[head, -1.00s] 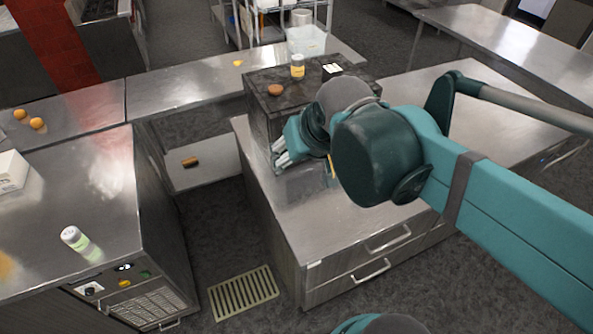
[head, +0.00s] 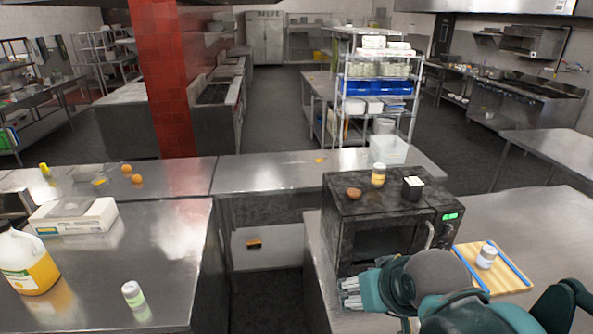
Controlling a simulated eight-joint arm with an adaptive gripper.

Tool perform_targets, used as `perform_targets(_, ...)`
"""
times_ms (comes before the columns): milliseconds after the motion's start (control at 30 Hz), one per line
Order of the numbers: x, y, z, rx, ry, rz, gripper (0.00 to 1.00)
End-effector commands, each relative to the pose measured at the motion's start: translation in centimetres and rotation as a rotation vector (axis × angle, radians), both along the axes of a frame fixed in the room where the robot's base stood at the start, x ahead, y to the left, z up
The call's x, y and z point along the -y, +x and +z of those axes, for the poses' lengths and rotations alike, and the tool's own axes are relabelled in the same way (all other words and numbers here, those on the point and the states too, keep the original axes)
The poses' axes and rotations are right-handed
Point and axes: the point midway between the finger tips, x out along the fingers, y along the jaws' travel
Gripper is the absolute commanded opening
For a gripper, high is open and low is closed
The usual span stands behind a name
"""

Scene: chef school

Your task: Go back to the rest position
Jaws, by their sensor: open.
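My gripper (head: 350,290) is in the lower right of the head view, in front of the lower left of a dark microwave (head: 345,235). Its metallic fingers point left, apart and with nothing seen between them. My teal and grey arm comes in from the bottom right and covers part of the counter. The microwave's door is shut and its small display glows green. On top of it are a round brown item (head: 354,193), a jar with a yellow label (head: 378,174) and a dark cup with white contents (head: 413,187).
A wooden board (head: 468,262) with blue edges and a white jar (head: 487,256) lies right of the microwave, close to my arm. A clear bin (head: 388,149) stands behind it. The left counter holds a juice jug (head: 27,262), a white box (head: 75,218) and a small bottle (head: 133,294).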

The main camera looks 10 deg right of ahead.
Motion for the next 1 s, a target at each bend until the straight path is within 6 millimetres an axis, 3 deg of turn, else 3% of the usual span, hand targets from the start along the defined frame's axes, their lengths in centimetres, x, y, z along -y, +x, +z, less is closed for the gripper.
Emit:
perform_targets(600, 0.0, 0.0, -8.8, 0.000, 0.000, 0.000, 0.52)
perform_targets(1000, 0.0, 0.0, -9.7, 0.000, 0.000, 0.000, 0.52)
